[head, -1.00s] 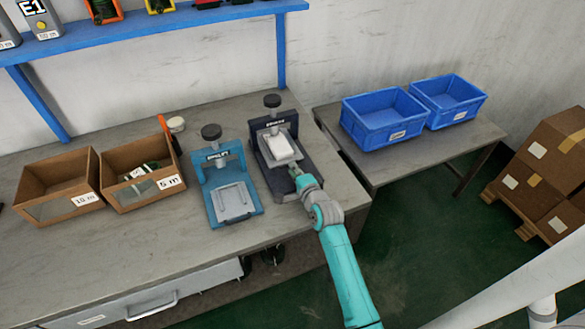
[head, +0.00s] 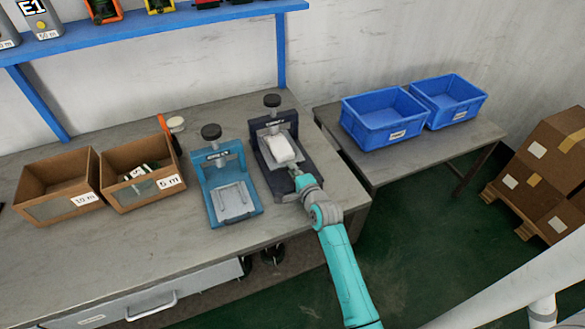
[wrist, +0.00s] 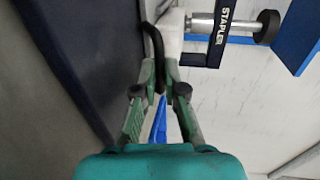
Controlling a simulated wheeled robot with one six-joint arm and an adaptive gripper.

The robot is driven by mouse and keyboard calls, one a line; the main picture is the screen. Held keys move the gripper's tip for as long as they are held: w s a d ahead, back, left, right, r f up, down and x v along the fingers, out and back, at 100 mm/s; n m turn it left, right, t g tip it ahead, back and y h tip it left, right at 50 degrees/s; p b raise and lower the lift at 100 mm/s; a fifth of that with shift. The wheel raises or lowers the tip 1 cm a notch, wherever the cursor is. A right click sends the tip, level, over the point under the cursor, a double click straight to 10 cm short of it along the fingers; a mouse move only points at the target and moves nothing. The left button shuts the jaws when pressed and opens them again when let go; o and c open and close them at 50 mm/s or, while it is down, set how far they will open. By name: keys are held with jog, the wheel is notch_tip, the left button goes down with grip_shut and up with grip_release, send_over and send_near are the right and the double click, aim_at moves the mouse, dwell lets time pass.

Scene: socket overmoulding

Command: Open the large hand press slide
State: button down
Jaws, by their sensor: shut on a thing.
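The dark navy hand press (head: 304,184) stands near the right end of the bench, with a black knob on top. A pale block (head: 281,150) and a grey plate lie in its frame. A smaller-looking blue hand press (head: 233,208) stands to its left, with a grey plate on its base. My gripper (head: 294,173) is at the front of the navy press. In the wrist view its two fingers (wrist: 158,80) are shut on a dark curved handle (wrist: 153,42). The press's label bar (wrist: 219,38) and knob show at the upper right. The fingertips are small in the head view.
Two cardboard boxes (head: 58,188) stand on the left of the bench, one holding parts. Two blue crates (head: 384,120) stand on a side table at the right. A blue shelf (head: 150,28) runs above the bench. Bare bench top lies in front of the boxes.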

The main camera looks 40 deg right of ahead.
jog(key=v, duration=0.3)
jog(key=f+v, duration=0.1)
jog(key=v, duration=0.2)
jog(key=f+v, duration=0.1)
jog(key=v, duration=0.3)
jog(key=shift+s+a+f, duration=0.1)
jog(key=shift+s, duration=0.25)
jog(key=c, duration=1.5)
grip_release()
jog(key=v, duration=1.2)
